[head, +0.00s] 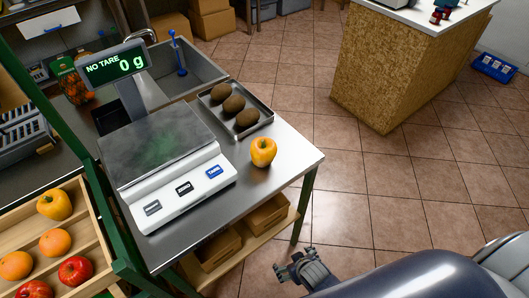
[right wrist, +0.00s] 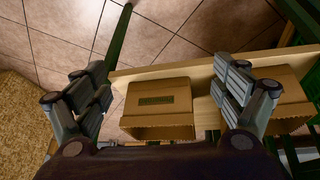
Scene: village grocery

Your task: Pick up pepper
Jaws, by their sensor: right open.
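A yellow-orange pepper (head: 263,151) stands on the steel counter (head: 285,182), right of the scale and near the counter's right part. My right gripper (head: 290,268) is low at the bottom of the head view, beyond the counter's front edge and apart from the pepper. In the right wrist view my right gripper (right wrist: 162,82) is open and empty, its fingers wide apart, facing the lower shelf. No pepper shows in the right wrist view. My left gripper is not in view.
A scale (head: 165,147) reading 0 g fills the counter's left part. A metal tray (head: 263,121) with brown oval items lies behind the pepper. Cardboard boxes (right wrist: 160,123) sit on the lower shelf (right wrist: 203,68). Open tiled floor (head: 370,215) lies to the right.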

